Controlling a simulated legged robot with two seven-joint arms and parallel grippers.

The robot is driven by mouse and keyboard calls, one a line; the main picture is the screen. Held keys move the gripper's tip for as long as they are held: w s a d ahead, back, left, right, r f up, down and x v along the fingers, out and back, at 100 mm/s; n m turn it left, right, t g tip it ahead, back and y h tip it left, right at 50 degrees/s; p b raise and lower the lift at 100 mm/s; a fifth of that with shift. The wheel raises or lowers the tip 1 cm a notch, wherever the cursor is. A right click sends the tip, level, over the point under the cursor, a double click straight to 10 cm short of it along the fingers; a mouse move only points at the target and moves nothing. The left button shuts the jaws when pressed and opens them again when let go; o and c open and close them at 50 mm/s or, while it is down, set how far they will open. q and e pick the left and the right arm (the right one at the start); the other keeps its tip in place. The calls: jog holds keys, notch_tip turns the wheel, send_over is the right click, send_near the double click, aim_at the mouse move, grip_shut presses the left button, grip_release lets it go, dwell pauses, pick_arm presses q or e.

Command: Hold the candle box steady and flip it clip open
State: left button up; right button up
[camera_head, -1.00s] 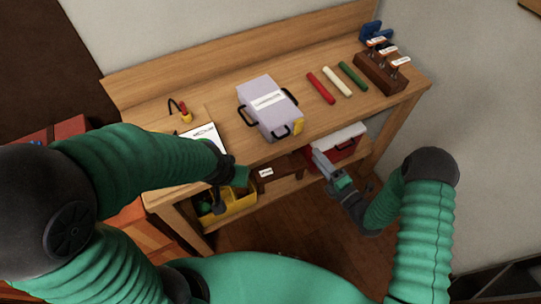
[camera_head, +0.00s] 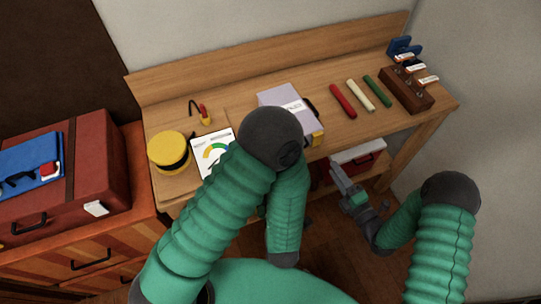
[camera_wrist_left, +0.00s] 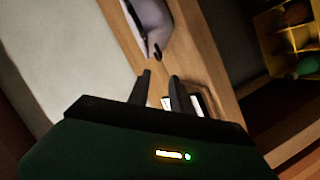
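The candle box (camera_head: 283,96) is a pale lavender box with a white label, on the wooden workbench. In the left wrist view, the box (camera_wrist_left: 150,18) and a dark handle (camera_wrist_left: 157,50) lie beyond the fingertips. My left gripper (camera_wrist_left: 163,82) is open and empty, apart from the box; in the head view it is hidden. My right gripper (camera_head: 338,172) is below and right of the box, near the bench front; its finger opening is unclear.
Red, cream and green candles (camera_head: 361,95) lie right of the box, beside a wooden tagged rack (camera_head: 406,90). A yellow tin (camera_head: 169,150) and a clipboard (camera_head: 215,150) are at left. A white-and-red case (camera_head: 358,160) sits under the benchtop.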

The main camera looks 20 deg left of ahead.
pick_arm(q)
jog(key=x, duration=1.5)
jog(key=shift+w+a+f, duration=0.1)
jog(key=shift+w+a, duration=0.15)
jog(key=shift+w, duration=0.1)
jog(key=shift+c, duration=0.5)
grip_shut()
jog(key=shift+s+d+f, duration=0.1)
jog(key=shift+s+f, duration=0.1)
